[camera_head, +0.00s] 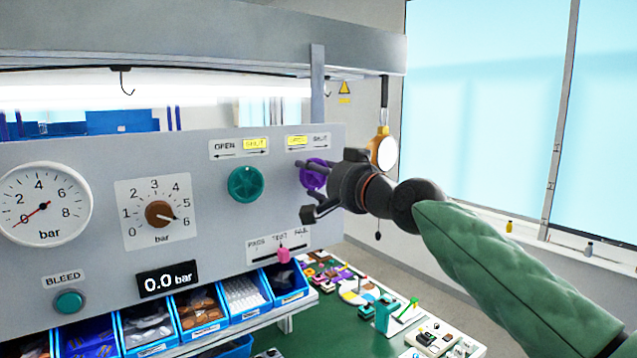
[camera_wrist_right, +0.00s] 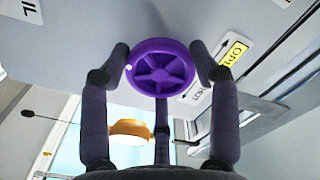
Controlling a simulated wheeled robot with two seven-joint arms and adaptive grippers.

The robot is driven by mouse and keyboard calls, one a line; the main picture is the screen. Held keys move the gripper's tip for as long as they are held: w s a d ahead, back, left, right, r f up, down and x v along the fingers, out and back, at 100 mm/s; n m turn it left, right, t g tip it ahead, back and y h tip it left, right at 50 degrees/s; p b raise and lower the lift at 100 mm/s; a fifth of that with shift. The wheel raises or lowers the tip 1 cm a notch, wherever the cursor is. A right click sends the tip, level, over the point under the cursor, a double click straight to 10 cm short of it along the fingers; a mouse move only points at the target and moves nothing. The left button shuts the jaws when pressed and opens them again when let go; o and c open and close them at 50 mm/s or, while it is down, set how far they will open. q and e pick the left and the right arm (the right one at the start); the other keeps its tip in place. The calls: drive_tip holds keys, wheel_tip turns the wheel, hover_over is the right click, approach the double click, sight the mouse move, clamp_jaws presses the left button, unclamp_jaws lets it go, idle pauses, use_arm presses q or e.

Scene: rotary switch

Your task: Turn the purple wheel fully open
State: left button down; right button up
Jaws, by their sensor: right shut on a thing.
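The purple wheel (camera_head: 312,174) is mounted on the right end of the grey panel (camera_head: 110,160), partly hidden behind my right gripper (camera_head: 306,188). In the right wrist view the purple wheel (camera_wrist_right: 161,67) shows face-on, with spokes and a small white dot on its left rim. My right gripper's fingers (camera_wrist_right: 160,62) are around the wheel, one at each side and one below, shut on its rim. The label above the wheel (camera_head: 308,140) has its left field, OPEN, lit yellow and SHUT on the right. My left gripper is not in view.
A green wheel (camera_head: 245,184) sits left of the purple one, under its own OPEN/SHUT label (camera_head: 239,147). A pink slider (camera_head: 283,254) is below. The display (camera_head: 168,280) reads 0.0 bar. Blue bins (camera_head: 240,297) line the panel's foot. Small parts lie on the green bench (camera_head: 335,335).

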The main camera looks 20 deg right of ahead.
drive_tip(key=shift+d+r+n, duration=0.1)
drive_tip(key=shift+r+n, duration=0.1)
drive_tip(key=shift+n, duration=0.1)
idle(0.4)
drive_tip(key=o, duration=1.1)
drive_tip(key=shift+c, duration=0.2)
drive_tip(key=shift+o, duration=0.4)
drive_tip(key=shift+w+f, duration=0.1)
drive_tip(key=v, duration=1.2)
